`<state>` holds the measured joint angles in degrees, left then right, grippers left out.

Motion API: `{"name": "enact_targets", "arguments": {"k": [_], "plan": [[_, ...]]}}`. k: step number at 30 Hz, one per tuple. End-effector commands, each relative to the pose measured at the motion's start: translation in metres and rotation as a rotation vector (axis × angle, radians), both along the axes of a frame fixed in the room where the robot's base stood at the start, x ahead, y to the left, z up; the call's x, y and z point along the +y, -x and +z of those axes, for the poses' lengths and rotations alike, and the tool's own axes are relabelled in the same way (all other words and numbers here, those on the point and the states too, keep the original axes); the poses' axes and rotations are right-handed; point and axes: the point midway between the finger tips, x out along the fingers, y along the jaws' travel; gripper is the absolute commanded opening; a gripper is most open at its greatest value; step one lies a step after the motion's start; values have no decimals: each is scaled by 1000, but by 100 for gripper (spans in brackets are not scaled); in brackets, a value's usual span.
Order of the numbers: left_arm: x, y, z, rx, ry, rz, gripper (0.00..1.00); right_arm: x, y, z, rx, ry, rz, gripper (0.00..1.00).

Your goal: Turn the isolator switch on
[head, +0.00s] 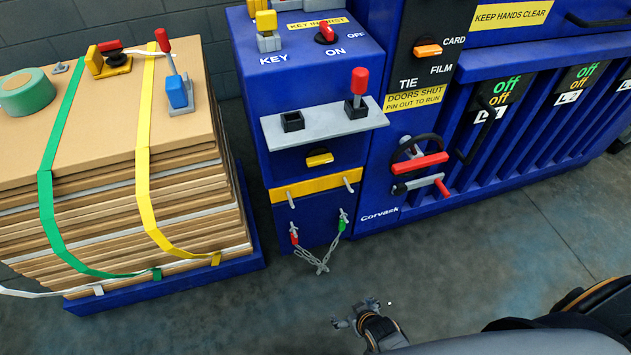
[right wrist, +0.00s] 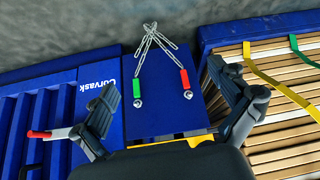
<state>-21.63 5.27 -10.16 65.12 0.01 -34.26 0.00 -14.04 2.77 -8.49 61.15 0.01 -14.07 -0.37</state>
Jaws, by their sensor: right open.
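The isolator switch (head: 325,33) is a red and black rotary knob on top of the blue control cabinet (head: 312,75). White OFF and ON labels stand beside it, and I cannot tell clearly which one it points at. A yellow key piece (head: 267,30) stands left of it above the KEY label. My right gripper (head: 353,316) is low over the floor in front of the cabinet, well away from the switch. In the right wrist view its fingers (right wrist: 172,98) are spread and empty, with the cabinet front beyond. My left gripper is not in view.
A red-topped lever (head: 360,87) stands on the grey shelf (head: 275,132) below the switch. Chains with red and green ends (head: 322,262) hang in front. A strapped cardboard stack (head: 105,215) stands left; the blue baler (head: 505,185) stands right. Floor in front is clear.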

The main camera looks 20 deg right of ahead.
Motion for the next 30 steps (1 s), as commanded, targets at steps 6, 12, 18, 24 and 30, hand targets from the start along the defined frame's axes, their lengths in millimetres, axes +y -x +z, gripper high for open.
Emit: {"name": "enact_targets", "arguments": {"k": [6, 12, 18, 24, 30], "plan": [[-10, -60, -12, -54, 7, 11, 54, 9, -144, 51, -370, -53, -38, 98], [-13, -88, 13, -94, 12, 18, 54, 3, -214, 144, -686, -87, -73, 98], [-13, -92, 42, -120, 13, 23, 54, -6, -230, 222, -908, -105, -97, 98], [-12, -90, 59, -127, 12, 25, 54, -11, -231, 256, -992, -110, -105, 98], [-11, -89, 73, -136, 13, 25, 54, -11, -253, 260, -997, -111, -106, 98]]}}
